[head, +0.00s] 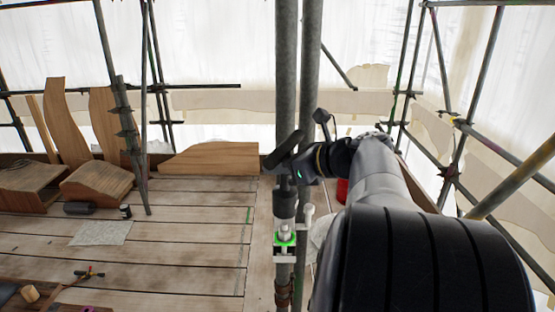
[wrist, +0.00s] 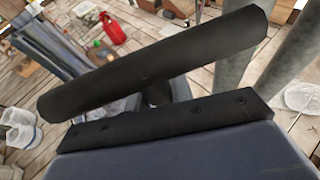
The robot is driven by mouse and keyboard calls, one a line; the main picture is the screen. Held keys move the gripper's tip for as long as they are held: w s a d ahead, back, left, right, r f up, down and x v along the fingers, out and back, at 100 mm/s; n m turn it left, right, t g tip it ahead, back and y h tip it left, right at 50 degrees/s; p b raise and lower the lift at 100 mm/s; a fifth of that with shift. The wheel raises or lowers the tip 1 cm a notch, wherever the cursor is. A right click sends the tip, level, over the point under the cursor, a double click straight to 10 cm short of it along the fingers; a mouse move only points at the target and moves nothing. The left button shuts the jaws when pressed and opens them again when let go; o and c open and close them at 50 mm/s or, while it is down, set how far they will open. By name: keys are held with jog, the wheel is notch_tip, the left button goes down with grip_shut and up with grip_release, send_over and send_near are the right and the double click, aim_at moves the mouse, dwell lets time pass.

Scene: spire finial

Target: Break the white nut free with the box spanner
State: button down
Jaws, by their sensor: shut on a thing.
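The box spanner (head: 285,204) is dark and upright, in front of the grey poles in the head view. A thick dark bar (head: 284,151) slants across its top. My gripper (head: 289,168) is shut on the spanner at this upper end. In the wrist view the dark bar (wrist: 150,62) runs slantwise just past a black jaw piece. The white nut (head: 285,229) appears just below the spanner's dark socket, above a bright green ring on a pale bracket. I cannot tell whether the socket touches or covers part of it.
Two tall grey poles (head: 286,60) stand directly behind the spanner. A white fitting (head: 308,215) stands just right of it. Plank flooring (head: 180,225) is mostly open at left, with a pale sheet (head: 102,232) on it. Scaffold tubes cross the right side.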

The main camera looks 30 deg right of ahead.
aim_at(277, 195)
jog(key=shift+f, duration=1.6)
jog(key=shift+f+b, duration=2)
jog(key=shift+f, duration=0.5)
jog(key=shift+a+r, duration=0.2)
jog(key=shift+d+n+y, duration=0.2)
jog(key=shift+n+y, duration=0.1)
jog(key=shift+a+g, duration=0.15)
jog(key=shift+g, duration=0.15)
